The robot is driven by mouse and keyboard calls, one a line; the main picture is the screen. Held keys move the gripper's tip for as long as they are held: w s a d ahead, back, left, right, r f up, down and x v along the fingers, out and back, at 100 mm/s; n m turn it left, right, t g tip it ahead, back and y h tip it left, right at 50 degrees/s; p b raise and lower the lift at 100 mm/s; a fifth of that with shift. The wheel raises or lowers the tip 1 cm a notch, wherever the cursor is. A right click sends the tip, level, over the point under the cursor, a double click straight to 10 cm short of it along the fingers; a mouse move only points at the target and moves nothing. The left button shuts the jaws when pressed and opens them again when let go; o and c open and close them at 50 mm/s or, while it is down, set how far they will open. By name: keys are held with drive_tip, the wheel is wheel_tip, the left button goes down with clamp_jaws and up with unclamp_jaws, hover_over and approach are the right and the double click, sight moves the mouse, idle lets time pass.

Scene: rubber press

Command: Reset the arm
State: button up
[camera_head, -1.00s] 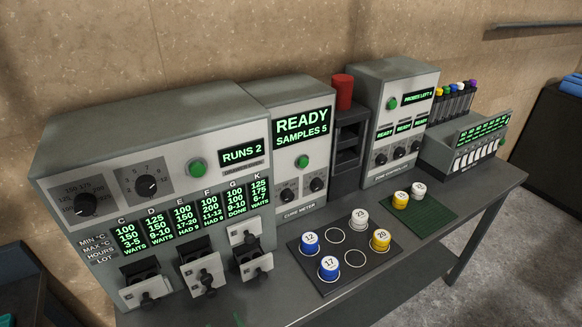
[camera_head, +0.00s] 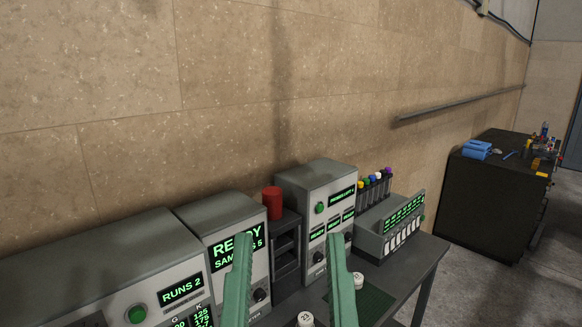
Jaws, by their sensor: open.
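My gripper (camera_head: 291,268) shows at the bottom middle of the head view. Its two green fingers point up, stand well apart and have nothing between them. Behind the fingers is the cure meter (camera_head: 225,222), reading READY, partly covered by the left finger. The tall zone controller box (camera_head: 290,185) stands behind and between the fingers. A white-topped cup marked 23 (camera_head: 305,319) shows low between the fingers. Another white-topped cup (camera_head: 357,281) sits on the green mat (camera_head: 378,303), just right of the right finger.
The large press unit (camera_head: 110,265) reading RUNS 2 fills the lower left. A red cylinder (camera_head: 272,203) tops a dark rack (camera_head: 287,250). Coloured-cap vials (camera_head: 374,184) stand behind a slotted unit (camera_head: 395,230). A black cabinet (camera_head: 490,205) stands far right. The wall above is bare except for a rail (camera_head: 460,103).

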wheel_tip(320, 180, up, 18)
drive_tip(key=p, duration=1.4)
